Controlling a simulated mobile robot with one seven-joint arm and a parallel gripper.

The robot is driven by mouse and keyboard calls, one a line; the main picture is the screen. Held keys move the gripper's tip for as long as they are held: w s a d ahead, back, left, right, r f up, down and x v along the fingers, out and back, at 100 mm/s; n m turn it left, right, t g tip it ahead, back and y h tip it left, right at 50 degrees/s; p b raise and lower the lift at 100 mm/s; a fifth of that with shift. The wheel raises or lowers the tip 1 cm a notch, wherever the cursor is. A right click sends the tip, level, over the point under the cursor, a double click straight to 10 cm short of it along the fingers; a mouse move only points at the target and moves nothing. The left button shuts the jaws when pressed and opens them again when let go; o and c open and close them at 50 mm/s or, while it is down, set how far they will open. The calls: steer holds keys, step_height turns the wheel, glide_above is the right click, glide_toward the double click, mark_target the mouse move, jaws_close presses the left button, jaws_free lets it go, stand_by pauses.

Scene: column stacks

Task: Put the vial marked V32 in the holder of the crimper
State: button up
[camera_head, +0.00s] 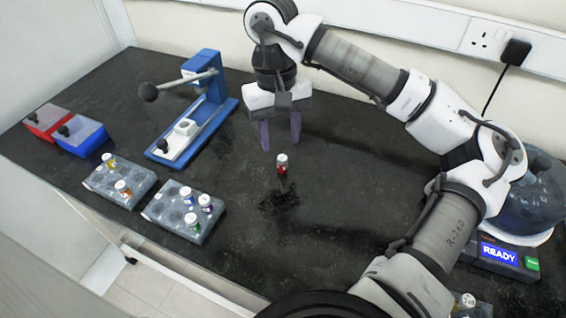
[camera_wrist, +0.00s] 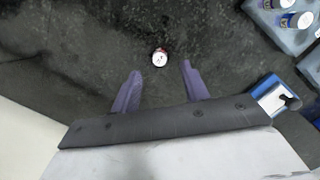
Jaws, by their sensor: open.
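A vial (camera_head: 282,164) with a white cap and red contents stands upright and alone on the dark bench. It also shows from above in the wrist view (camera_wrist: 159,58), ahead of the fingertips; its mark is too small to read. My gripper (camera_head: 281,146) is open and empty above the bench, behind the vial and apart from it. Its two purple fingers (camera_wrist: 160,74) show in the wrist view. The blue crimper (camera_head: 207,108) stands to the left with its lever up. Its white holder (camera_head: 184,127) on the base looks empty.
Two grey racks, one at left (camera_head: 133,201) and one nearer the middle (camera_head: 166,222), hold several vials. A red bin (camera_head: 40,124) and a blue bin (camera_head: 76,146) stand far left. A device reading READY (camera_head: 499,254) is at right.

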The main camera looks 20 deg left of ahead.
mark_target(282, 157)
steer(key=shift+s+d+f+p, duration=0.15)
steer(key=shift+f+p, duration=0.1)
steer(key=shift+f, duration=1.15)
steer(key=shift+s+d+f+p, duration=0.15)
steer(key=shift+f+p, duration=0.1)
steer(key=shift+f, duration=1.1)
jaws_close()
